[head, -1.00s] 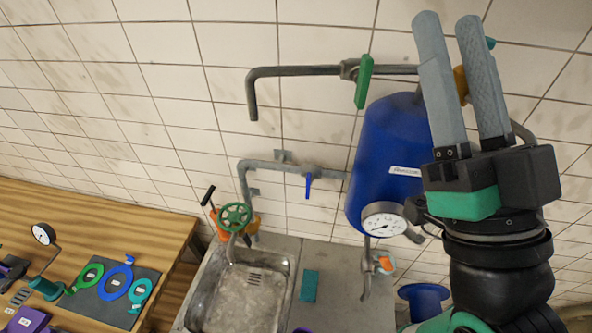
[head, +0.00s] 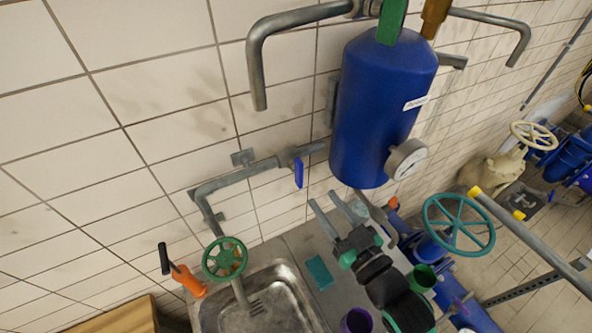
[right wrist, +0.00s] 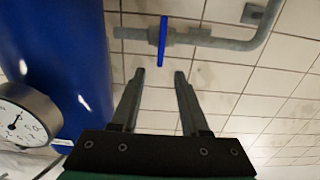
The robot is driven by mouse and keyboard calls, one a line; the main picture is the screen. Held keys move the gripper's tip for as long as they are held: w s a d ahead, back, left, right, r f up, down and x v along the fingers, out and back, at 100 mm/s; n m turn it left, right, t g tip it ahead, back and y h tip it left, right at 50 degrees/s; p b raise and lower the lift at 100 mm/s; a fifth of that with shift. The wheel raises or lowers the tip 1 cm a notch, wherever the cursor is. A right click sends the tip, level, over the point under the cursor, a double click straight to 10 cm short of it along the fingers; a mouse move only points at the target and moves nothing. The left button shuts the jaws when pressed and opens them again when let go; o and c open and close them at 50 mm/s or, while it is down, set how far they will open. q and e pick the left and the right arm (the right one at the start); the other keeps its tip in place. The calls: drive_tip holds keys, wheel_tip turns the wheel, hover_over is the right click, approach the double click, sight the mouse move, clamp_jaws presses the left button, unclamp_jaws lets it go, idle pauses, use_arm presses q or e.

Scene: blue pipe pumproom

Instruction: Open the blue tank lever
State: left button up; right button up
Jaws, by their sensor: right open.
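The blue tank (head: 375,110) is fixed to the tiled wall. A grey pipe (head: 245,174) enters its left side and carries a valve with a small blue lever (head: 298,172), which hangs down across the pipe. My right gripper (head: 324,199) is below and slightly right of this lever, open and empty. In the right wrist view the blue lever (right wrist: 162,42) stands beyond the open fingertips (right wrist: 159,74), its lower end lined up between them and not gripped. A green lever (head: 391,20) sits at the tank's top, partly cut off. My left gripper is not in view.
A round gauge (head: 406,159) sticks out from the tank's lower right. A teal handwheel (head: 459,223) stands to the right. The wall around the blue lever is clear.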

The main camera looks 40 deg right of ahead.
sight(302, 171)
drive_tip(key=p+x, duration=0.1)
drive_tip(key=x, duration=1)
drive_tip(key=shift+w, duration=0.3)
clamp_jaws()
